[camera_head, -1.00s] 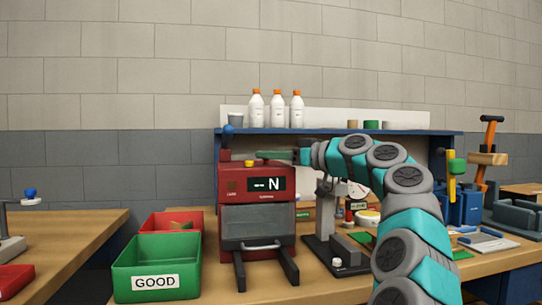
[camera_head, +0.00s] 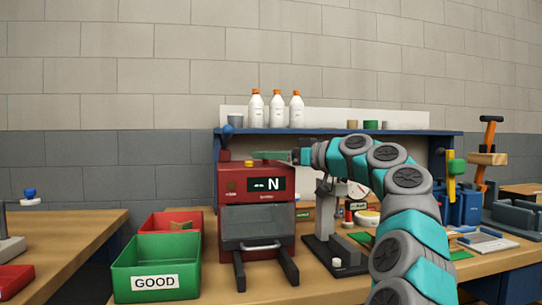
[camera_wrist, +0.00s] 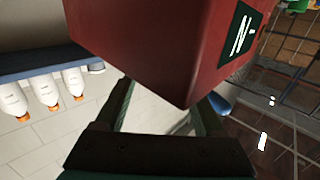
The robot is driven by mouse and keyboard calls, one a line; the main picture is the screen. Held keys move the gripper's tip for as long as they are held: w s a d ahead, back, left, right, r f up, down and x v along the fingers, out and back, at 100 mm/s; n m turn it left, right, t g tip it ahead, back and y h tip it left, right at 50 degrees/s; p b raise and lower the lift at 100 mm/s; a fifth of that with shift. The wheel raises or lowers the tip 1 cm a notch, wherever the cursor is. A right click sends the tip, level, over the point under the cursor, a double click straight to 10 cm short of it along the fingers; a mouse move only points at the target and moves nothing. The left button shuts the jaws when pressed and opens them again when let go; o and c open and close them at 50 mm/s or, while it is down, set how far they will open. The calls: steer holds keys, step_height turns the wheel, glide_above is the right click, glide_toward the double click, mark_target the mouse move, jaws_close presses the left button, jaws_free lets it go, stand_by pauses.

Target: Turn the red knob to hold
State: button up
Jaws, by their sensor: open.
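A red machine (camera_head: 228,184) stands on the bench, with a dark display (camera_head: 266,184) reading "-- N". A yellow button (camera_head: 249,163) sits on its top. I cannot make out a red knob in either view; my gripper covers part of the machine's top. My gripper (camera_head: 270,155) reaches in from the right, level with that top. In the wrist view my gripper (camera_wrist: 163,98) is open, and a corner of the red machine (camera_wrist: 160,50) shows beyond and between the fingers. Contact cannot be told.
A blue-balled lever (camera_head: 226,130) rises at the machine's left. A green bin (camera_head: 155,250) marked GOOD and a red bin (camera_head: 150,220) stand left of it. A blue shelf (camera_head: 340,132) with white bottles (camera_head: 276,108) is behind. A grey stand (camera_head: 322,245) is to the right.

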steer(key=shift+r, duration=0.1)
steer(key=shift+w+d+r, duration=0.1)
steer(key=shift+d+r, duration=0.05)
steer(key=shift+r, duration=1.45)
steer(key=s+d+b, duration=0.2)
steer(key=s+b, duration=0.2)
steer(key=s, duration=0.3)
steer(key=s+d+r+b, duration=0.1)
steer(key=s+d+b, duration=0.1)
steer(key=s, duration=0.6)
steer(key=shift+s+r+b, duration=0.3)
steer(key=shift+b, duration=0.6)
